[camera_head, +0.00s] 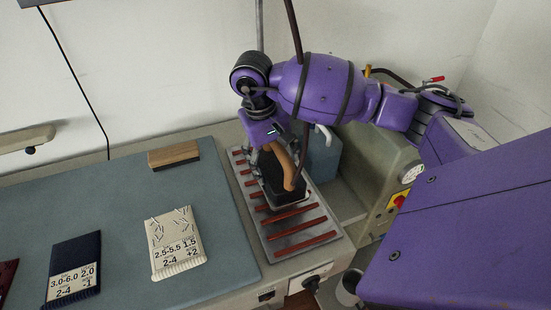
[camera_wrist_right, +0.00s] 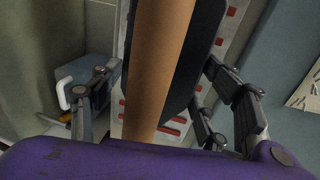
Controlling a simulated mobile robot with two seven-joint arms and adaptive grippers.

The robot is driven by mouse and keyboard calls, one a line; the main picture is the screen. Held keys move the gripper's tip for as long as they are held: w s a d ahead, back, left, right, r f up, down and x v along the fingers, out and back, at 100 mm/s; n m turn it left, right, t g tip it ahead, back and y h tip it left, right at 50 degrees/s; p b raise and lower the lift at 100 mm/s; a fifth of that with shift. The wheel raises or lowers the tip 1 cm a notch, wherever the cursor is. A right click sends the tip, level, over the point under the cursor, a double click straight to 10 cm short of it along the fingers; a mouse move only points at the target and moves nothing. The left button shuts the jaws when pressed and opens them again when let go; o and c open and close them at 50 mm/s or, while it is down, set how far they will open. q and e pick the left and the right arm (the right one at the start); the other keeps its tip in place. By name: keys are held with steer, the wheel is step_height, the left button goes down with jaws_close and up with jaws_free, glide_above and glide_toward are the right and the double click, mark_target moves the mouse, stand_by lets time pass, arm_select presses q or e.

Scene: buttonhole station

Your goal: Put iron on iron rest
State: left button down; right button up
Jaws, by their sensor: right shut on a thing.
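The iron (camera_head: 291,196) has a dark body and a tan wooden handle. It is over the iron rest (camera_head: 318,225), a grey metal plate with several red-brown strips across it. My right gripper (camera_head: 273,152) is shut on the iron's handle from above. In the right wrist view the handle (camera_wrist_right: 156,65) runs up between the fingers, with the dark body behind it. The rest (camera_wrist_right: 231,25) shows below the iron there. I cannot tell whether the iron's sole touches the strips. My left gripper is not in view.
A blue-grey mat (camera_head: 110,215) left of the rest holds a wooden block (camera_head: 174,155), a cream labelled piece (camera_head: 177,243) and a navy one (camera_head: 74,268). A grey-green machine with a gauge (camera_head: 411,173) stands right of the rest. A cord hangs above the iron.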

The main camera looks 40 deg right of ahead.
mark_target(273, 162)
steer(key=shift+w+d+f, duration=0.1)
steer(key=shift+w+d, duration=0.05)
steer(key=shift+w, duration=0.1)
steer(key=shift+w+d+f, duration=0.1)
steer(key=shift+f, duration=0.75)
steer(key=shift+w+d+f, duration=0.1)
steer(key=shift+f, duration=0.75)
steer(key=shift+a+f, duration=0.1)
steer(key=shift+f, duration=0.15)
steer(key=o, duration=1.7)
steer(key=shift+s, duration=0.2)
steer(key=shift+f, duration=0.1)
steer(key=r, duration=0.4)
steer(key=a+r, duration=0.1)
steer(key=r, duration=0.3)
steer(key=a+r, duration=0.1)
steer(key=r, duration=0.3)
steer(key=shift+w+a+b, duration=0.1)
steer(key=shift+w+b, duration=0.2)
steer(key=shift+b, duration=0.05)
